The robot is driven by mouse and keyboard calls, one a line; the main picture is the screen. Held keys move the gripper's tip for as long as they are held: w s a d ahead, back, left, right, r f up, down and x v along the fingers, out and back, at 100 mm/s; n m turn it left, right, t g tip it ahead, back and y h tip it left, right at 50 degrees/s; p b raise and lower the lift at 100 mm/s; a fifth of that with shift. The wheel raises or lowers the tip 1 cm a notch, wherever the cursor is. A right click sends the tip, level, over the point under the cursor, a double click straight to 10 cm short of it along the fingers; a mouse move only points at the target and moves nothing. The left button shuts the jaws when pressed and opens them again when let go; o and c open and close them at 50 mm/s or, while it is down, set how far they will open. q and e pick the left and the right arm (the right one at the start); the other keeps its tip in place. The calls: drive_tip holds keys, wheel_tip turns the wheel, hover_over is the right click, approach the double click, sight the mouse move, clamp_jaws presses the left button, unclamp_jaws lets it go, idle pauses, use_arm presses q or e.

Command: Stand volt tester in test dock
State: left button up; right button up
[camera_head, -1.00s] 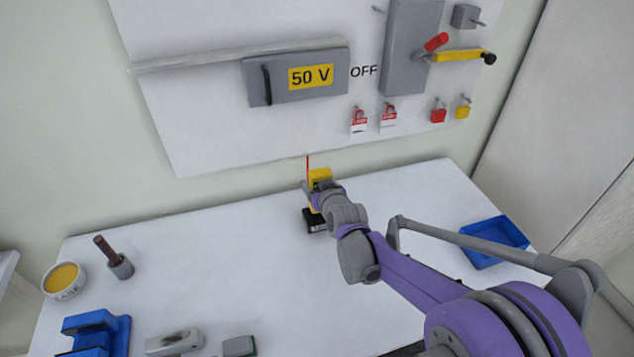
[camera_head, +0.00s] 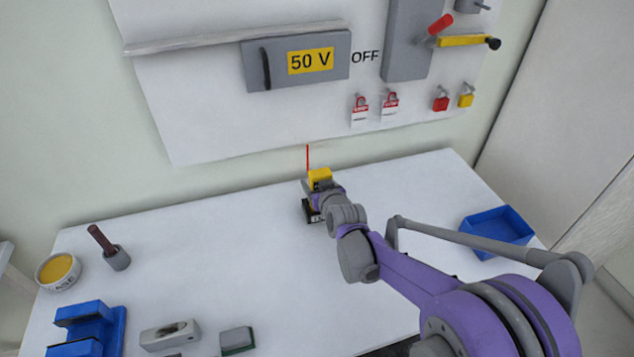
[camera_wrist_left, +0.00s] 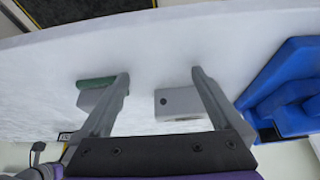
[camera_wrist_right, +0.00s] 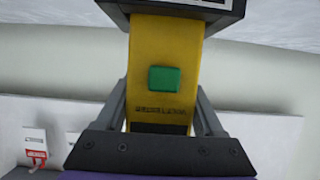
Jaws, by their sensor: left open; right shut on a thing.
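The volt tester (camera_head: 319,176) is a yellow block with a thin red probe pointing up. My right gripper (camera_head: 316,187) is shut around it and holds it upright. In the right wrist view the tester's yellow face (camera_wrist_right: 165,55) shows a green button, with a finger on each side. The black test dock (camera_head: 311,214) is at the tester's lower end; its labelled edge (camera_wrist_right: 185,5) also shows in the right wrist view. The tester's bottom is hidden at the dock, so I cannot tell how deep it sits. My left gripper (camera_wrist_left: 160,74) is open and empty above the table.
A blue tray (camera_head: 497,232) is at the right. A cup (camera_head: 58,271), a dark-handled tool in a grey holder (camera_head: 116,258), a blue stand (camera_head: 92,330) and grey blocks (camera_head: 170,335) are at the left. The wall panel (camera_head: 210,110) stands behind. The middle table is clear.

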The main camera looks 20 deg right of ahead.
use_arm(q)
drive_tip(key=shift+f, duration=0.2)
use_arm(e)
drive_tip(key=shift+f, duration=0.25)
drive_tip(key=o, duration=1.5)
drive_tip(key=shift+s, duration=0.1)
